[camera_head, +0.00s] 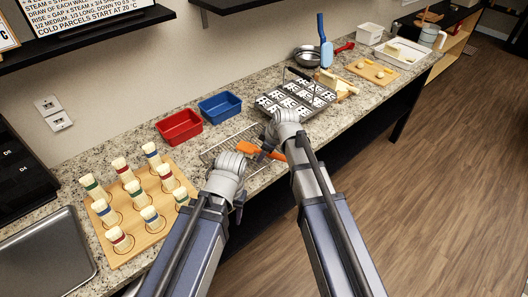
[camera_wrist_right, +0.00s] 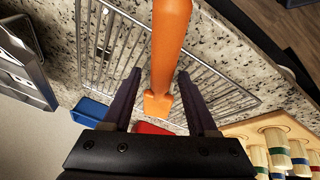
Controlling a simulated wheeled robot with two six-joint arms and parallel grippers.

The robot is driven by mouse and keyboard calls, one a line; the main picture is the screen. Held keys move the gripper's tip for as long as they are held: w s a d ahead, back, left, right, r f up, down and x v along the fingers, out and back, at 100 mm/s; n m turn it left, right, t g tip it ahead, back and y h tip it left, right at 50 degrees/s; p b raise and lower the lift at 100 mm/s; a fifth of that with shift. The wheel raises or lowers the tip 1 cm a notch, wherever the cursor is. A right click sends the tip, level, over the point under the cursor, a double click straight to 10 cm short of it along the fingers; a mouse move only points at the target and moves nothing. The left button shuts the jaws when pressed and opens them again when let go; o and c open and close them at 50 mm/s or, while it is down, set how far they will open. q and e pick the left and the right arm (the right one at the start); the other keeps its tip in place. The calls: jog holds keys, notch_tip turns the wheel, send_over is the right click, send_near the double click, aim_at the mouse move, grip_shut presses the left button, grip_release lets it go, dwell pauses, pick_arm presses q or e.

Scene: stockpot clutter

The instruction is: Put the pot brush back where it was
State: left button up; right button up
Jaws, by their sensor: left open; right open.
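An orange tool (camera_head: 248,148) lies on a wire rack (camera_head: 213,154) on the counter. In the right wrist view the orange tool (camera_wrist_right: 168,50) has a long handle and a flared end; I cannot tell whether it is the pot brush. My right gripper (camera_head: 264,154) is open and empty over the rack. In its wrist view, its fingers (camera_wrist_right: 158,75) are apart on either side of the tool, without visible contact. My left gripper (camera_head: 239,207) is open, near the counter's front edge. A blue-handled tool (camera_head: 325,52) stands upright farther back and may be a brush.
Red (camera_head: 180,126) and blue (camera_head: 220,107) bins stand behind the rack. A wooden board (camera_head: 150,238) with several banded cylinders is at left. A black-and-white patterned tray (camera_head: 298,98) sits right of the rack, with a pan (camera_head: 307,56) behind it.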

jog(key=p+v, duration=1.1)
jog(key=v, duration=0.1)
pick_arm(q)
notch_tip(320, 180, up, 11)
pick_arm(e)
jog(key=s+a+f+m+g+h, duration=0.1)
jog(key=s+m, duration=0.3)
jog(key=s, duration=0.5)
jog(key=s+a+f+m+g+h, duration=0.1)
jog(key=s+m+g+h, duration=0.2)
jog(key=s, duration=0.7)
jog(key=shift+a+m, duration=0.4)
jog(key=shift+m, duration=0.3)
pick_arm(q)
jog(key=shift+f+b, duration=0.15)
jog(key=shift+b, duration=0.15)
pick_arm(e)
jog(key=shift+s, duration=0.1)
